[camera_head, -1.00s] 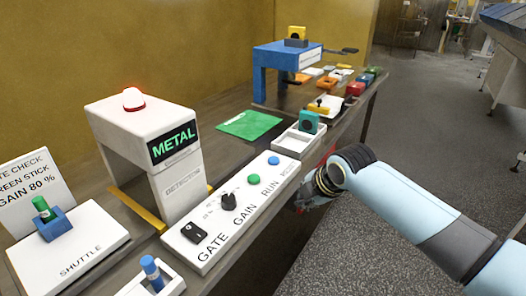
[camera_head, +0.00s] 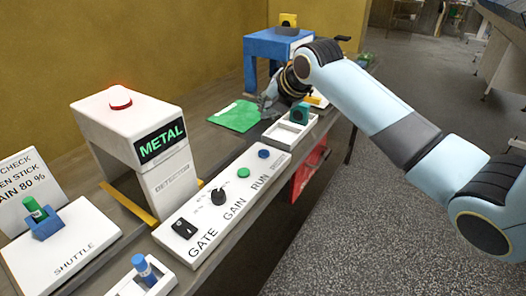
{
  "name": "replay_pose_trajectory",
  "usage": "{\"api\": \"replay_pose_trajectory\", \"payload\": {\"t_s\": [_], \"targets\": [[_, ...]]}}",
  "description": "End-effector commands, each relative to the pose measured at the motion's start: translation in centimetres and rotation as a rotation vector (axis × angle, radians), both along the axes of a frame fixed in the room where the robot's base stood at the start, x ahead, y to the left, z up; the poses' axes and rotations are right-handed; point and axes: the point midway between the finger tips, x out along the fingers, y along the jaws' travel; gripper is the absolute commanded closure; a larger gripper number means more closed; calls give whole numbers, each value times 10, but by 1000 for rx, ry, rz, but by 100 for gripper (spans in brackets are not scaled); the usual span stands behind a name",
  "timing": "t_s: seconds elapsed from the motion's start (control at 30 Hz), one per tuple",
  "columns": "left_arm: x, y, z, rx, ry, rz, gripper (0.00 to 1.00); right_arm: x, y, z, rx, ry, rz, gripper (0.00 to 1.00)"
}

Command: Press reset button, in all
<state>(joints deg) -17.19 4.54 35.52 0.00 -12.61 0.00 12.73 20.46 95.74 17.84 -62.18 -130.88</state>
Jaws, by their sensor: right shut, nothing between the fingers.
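The control panel (camera_head: 200,220) is a long white box lettered GATE, GAIN and RUN, with a last label too small to read. It carries a black switch (camera_head: 184,228), a black knob (camera_head: 218,196), a green button (camera_head: 243,173) and, at its far end, a blue button (camera_head: 264,154). The white metal detector (camera_head: 125,125) shows METAL in green, with a red lamp (camera_head: 120,98) on top. My right gripper (camera_head: 266,104) is shut and empty, beyond the blue button and apart from it, by the green sheet. My left gripper is not in view.
A white tray (camera_head: 276,138) with a teal block (camera_head: 300,113) stands just past the panel. A green sheet (camera_head: 235,116) lies behind it. A blue stand (camera_head: 262,65) rises further back.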

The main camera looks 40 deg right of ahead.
Motion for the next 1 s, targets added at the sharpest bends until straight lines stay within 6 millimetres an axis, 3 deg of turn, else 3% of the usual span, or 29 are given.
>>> {"api": "replay_pose_trajectory", "payload": {"t_s": [0.27,0.7,1.0], "targets": [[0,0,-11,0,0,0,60,0,0,-11,0,1,-1,100],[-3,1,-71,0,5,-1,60,-1,0,-69,1,1,-1,100],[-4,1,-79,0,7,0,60,0,0,-89,1,0,-1,100]]}}
